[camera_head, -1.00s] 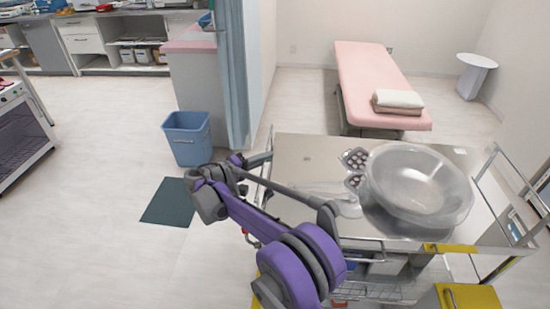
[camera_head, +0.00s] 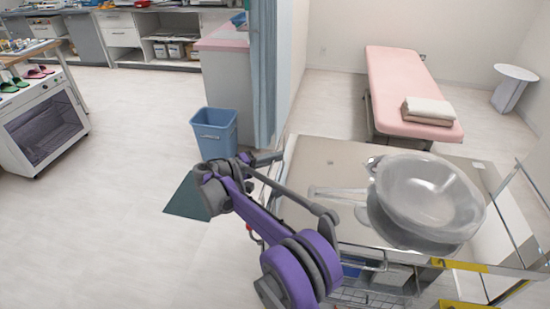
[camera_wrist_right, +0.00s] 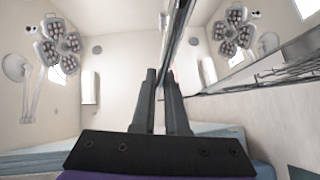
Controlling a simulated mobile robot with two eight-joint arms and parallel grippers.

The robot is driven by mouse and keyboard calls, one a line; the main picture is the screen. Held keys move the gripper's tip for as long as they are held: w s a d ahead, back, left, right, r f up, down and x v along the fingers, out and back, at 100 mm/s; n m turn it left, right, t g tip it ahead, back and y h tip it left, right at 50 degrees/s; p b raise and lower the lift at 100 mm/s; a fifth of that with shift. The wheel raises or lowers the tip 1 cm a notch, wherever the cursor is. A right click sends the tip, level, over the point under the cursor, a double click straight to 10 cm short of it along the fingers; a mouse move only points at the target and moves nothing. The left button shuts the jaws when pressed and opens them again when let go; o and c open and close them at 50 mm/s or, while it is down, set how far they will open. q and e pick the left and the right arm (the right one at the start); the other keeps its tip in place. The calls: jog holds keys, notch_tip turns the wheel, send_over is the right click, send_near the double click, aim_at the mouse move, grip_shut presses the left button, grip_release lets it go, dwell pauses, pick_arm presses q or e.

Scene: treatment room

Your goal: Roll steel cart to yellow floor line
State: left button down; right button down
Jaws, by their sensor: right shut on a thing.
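The steel cart (camera_head: 308,162) stands in front of me at the lower right of the head view, its flat shiny top bearing a large clear basin (camera_head: 428,195). My right gripper (camera_head: 268,158) is at the cart's left end, shut on what looks like its rail. In the right wrist view its two dark fingers (camera_wrist_right: 164,105) are close together at a slim bar. The exact contact is hard to see. My left gripper is not in view.
A blue bin (camera_head: 215,132) stands just beyond the cart's left end, with a dark mat (camera_head: 187,196) nearby. A pink treatment bed (camera_head: 400,85) is behind the cart. A white cabinet (camera_head: 40,120) stands far left. The floor at left is open.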

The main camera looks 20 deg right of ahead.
jog(key=c, duration=0.9)
grip_release()
jog(key=shift+c, duration=0.2)
jog(key=shift+a, duration=0.15)
jog(key=v, duration=1)
jog(key=shift+a, duration=0.25)
jog(key=shift+s, duration=0.1)
jog(key=shift+a, duration=0.1)
